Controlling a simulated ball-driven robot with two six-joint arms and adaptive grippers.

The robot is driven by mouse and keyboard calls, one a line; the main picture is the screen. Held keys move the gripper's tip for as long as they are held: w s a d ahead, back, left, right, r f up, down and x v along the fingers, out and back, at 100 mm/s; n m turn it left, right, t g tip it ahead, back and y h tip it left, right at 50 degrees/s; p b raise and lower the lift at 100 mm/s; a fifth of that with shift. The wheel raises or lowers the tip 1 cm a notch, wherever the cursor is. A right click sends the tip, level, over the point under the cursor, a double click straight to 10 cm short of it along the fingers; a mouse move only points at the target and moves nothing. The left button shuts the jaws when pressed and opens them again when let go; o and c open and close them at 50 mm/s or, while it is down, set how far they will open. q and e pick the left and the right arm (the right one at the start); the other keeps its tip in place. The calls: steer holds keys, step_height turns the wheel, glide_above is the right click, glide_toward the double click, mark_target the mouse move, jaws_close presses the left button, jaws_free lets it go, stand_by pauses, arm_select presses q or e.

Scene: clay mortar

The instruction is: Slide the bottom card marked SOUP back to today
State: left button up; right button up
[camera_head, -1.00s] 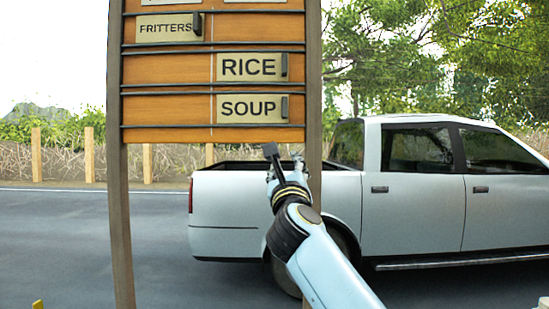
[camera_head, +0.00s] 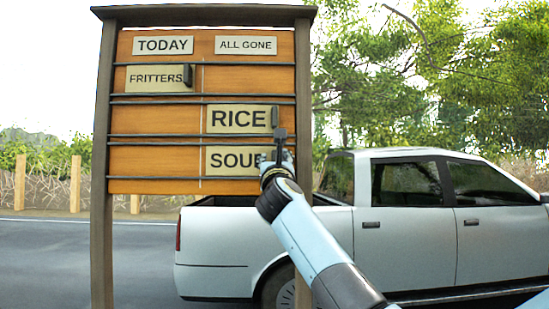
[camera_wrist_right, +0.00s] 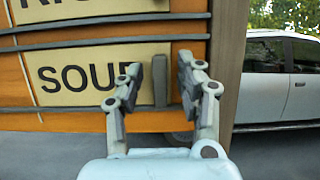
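The SOUP card (camera_head: 232,160) is pale with black letters and sits in the bottom row of the board, right column, under the ALL GONE label (camera_head: 246,45). My right gripper (camera_head: 279,148) covers its right end in the head view. In the right wrist view the gripper (camera_wrist_right: 160,82) is open, with the SOUP card's dark upright tab (camera_wrist_right: 160,80) showing between its two fingers. The left finger overlaps the letter P. I cannot tell whether a finger touches the tab. The TODAY label (camera_head: 163,45) heads the left column. My left gripper is out of view.
The RICE card (camera_head: 240,118) is one row up in the right column. The FRITTERS card (camera_head: 158,78) is in the left column, top row. Dark rails (camera_head: 150,179) separate the rows. The bottom row's left half is empty. A wooden post (camera_head: 303,100) and a pickup truck (camera_head: 410,220) are at right.

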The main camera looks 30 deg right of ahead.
steer(key=shift+w, duration=0.1)
steer(key=shift+c, duration=0.2)
jaws_close()
